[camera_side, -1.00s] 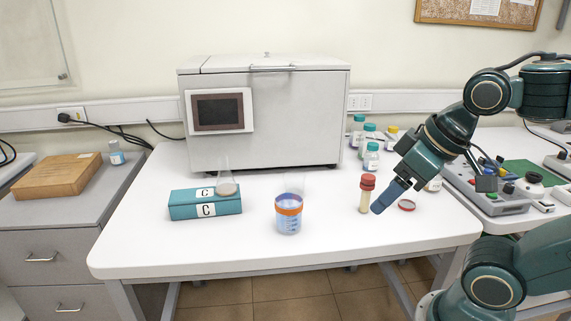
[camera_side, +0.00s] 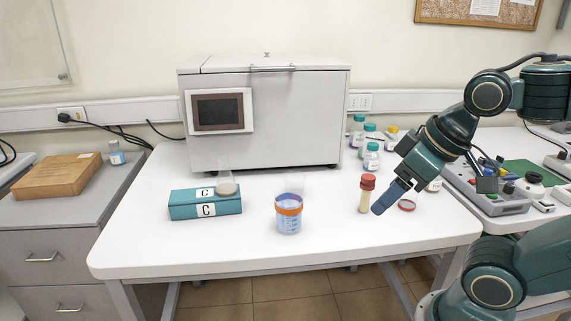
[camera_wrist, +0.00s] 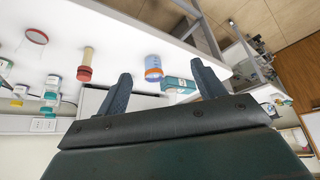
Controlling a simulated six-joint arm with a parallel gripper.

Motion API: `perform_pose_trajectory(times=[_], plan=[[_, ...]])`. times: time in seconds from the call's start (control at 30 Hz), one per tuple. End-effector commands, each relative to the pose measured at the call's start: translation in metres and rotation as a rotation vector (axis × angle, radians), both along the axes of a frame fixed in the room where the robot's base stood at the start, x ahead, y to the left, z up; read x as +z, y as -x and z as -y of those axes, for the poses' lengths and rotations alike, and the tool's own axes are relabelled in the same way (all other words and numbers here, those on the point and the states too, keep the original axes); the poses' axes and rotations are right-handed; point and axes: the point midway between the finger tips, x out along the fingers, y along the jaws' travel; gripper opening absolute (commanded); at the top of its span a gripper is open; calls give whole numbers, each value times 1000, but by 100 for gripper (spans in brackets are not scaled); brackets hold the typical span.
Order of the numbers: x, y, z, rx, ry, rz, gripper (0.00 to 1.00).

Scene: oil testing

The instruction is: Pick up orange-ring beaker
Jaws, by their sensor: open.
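The orange-ring beaker (camera_side: 289,214) stands upright on the white table, near the middle, with an orange band round its upper part and blue markings below. In the wrist view the beaker (camera_wrist: 153,68) appears above and between the two fingers, apart from them. My gripper (camera_side: 379,211) hangs to the right of the beaker, tilted down, close to a red-capped vial. The wrist view shows its two fingers (camera_wrist: 165,82) spread apart with nothing between them.
A red-capped vial (camera_side: 366,193) stands between my gripper and the beaker. A red-rimmed dish (camera_side: 407,205) lies right of the gripper. A teal box (camera_side: 205,203) with a flask (camera_side: 226,184) is at left. A large grey machine (camera_side: 265,112) stands behind. The front table strip is clear.

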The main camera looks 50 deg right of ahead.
Motion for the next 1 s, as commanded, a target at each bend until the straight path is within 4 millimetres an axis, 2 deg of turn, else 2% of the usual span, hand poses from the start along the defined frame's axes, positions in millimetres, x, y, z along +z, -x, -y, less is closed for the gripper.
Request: perform_pose_trajectory(times=[0.03, 0.1, 0.13, 0.57, 0.77, 1.0], plan=[[0, 0, 0, 0, 0, 0, 71], [0, 0, 0, 0, 0, 0, 84], [0, 0, 0, 0, 0, 0, 86], [3, -5, 0, -26, -13, -9, 86], [10, -22, 2, -138, -64, -49, 86], [20, -62, 7, -372, -158, -123, 86]])
